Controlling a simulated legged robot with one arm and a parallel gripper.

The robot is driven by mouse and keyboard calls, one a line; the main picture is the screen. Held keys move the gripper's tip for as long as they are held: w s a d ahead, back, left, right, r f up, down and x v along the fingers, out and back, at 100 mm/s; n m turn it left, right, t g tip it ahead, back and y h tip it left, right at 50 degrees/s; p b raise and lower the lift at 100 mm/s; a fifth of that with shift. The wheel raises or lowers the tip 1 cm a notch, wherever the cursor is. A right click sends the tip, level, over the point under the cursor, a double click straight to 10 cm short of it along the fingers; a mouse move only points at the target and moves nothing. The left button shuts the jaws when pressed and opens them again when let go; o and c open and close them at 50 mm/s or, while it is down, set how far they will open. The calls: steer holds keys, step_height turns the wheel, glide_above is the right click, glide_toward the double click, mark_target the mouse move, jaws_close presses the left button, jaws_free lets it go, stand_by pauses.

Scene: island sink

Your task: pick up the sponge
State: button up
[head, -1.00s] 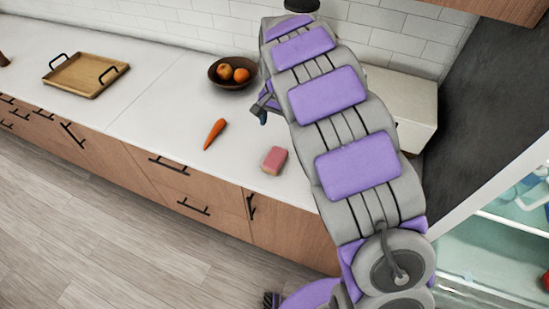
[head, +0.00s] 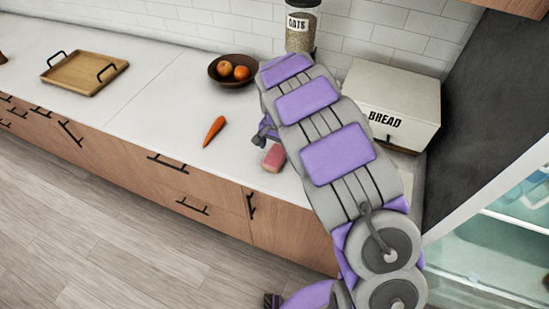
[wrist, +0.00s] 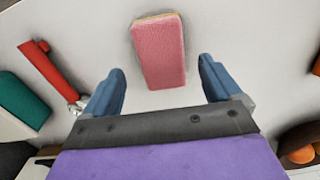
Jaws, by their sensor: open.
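The pink sponge (head: 274,158) lies on the white countertop near its front edge, partly beside my arm in the head view. In the wrist view the sponge (wrist: 158,50) shows a pink face with a yellowish far edge. My gripper (wrist: 161,78) is open and empty. Its two blue fingers are spread wider than the sponge, whose near end is around the gap between their tips. In the head view my gripper (head: 264,132) is just behind the sponge, partly hidden by my arm. Whether the fingers touch the counter cannot be told.
A carrot (head: 214,131) lies left of the sponge. A fruit bowl (head: 222,81), an oats jar (head: 301,28) and a bread box (head: 400,92) stand behind. A wooden tray (head: 72,85) is far left. The wrist view shows a red-handled object (wrist: 45,62) and a green object (wrist: 20,98).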

mark_target(275, 154)
step_height(275, 154, down, 5)
steer(key=shift+w+a+r+b, duration=0.1)
steer(key=shift+a+r+b, duration=0.05)
steer(key=shift+b, duration=0.4)
steer(key=c, duration=1)
steer(key=shift+r, duration=0.1)
steer(key=shift+r+p, duration=0.55)
steer(key=shift+r, duration=1.25)
steer(key=s+d, duration=0.1)
steer(key=s, duration=0.4)
steer(key=s+d+r+p, duration=0.1)
steer(key=s, duration=0.4)
steer(key=s+d, duration=0.1)
steer(key=s, duration=0.4)
steer(key=shift+s+d+r+p, duration=0.2)
steer(key=shift+s+d+p, duration=0.1)
steer(key=shift+p, duration=0.05)
